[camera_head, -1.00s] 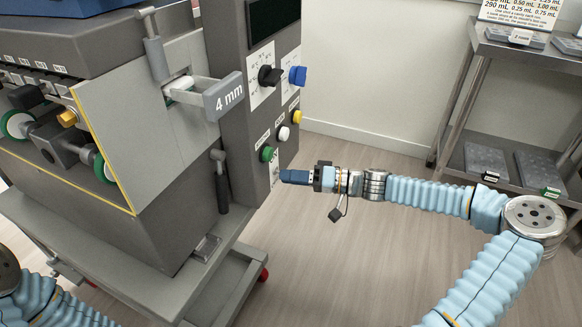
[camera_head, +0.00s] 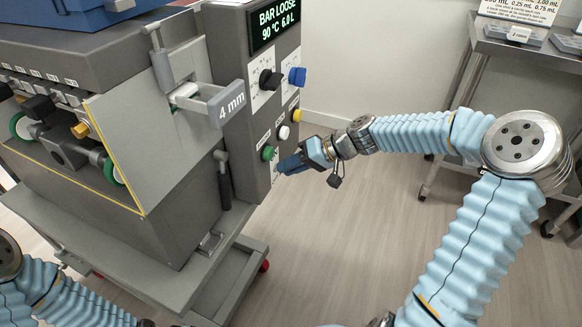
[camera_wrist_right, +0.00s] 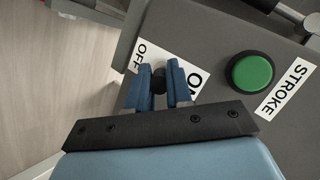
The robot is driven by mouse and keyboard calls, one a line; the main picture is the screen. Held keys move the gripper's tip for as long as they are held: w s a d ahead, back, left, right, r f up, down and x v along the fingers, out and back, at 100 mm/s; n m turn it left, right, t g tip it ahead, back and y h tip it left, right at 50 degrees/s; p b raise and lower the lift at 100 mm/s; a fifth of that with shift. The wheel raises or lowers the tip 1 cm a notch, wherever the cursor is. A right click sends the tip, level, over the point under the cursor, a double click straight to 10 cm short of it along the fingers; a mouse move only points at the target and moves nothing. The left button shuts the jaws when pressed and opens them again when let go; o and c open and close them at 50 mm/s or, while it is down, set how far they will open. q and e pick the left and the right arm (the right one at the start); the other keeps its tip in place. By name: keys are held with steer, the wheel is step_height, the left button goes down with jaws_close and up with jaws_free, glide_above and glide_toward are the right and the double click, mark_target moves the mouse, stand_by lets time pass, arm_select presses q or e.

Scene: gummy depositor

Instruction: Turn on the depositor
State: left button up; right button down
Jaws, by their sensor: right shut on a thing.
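The depositor (camera_head: 160,220) is a grey machine on a wheeled cart at the left of the head view. Its display (camera_head: 276,27) is lit and reads "BAR LOOSE 90 °C 6.0 L". My right gripper (camera_head: 281,169) is at the lower part of the control panel. In the right wrist view, its blue fingers (camera_wrist_right: 164,84) are shut on a small black switch knob (camera_wrist_right: 159,82) between the labels OFF and ON. The green STROKE button (camera_wrist_right: 252,72) is beside the fingers, apart from them. My left gripper is not seen; only part of the left arm shows at the lower left.
Above the switch are a white button (camera_head: 283,132), a yellow button (camera_head: 296,115), a black knob (camera_head: 270,80) and a blue knob (camera_head: 297,75). A 4 mm handle (camera_head: 222,104) juts from the front. A metal shelf (camera_head: 500,52) stands at right; floor between is clear.

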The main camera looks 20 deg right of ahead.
stand_by(0.4)
steer(key=c, duration=1)
jaws_free()
steer(key=shift+c, duration=0.2)
steer(key=v, duration=1.3)
steer(key=shift+d+r, duration=0.25)
steer(key=shift+d, duration=0.05)
steer(key=shift+f, duration=0.15)
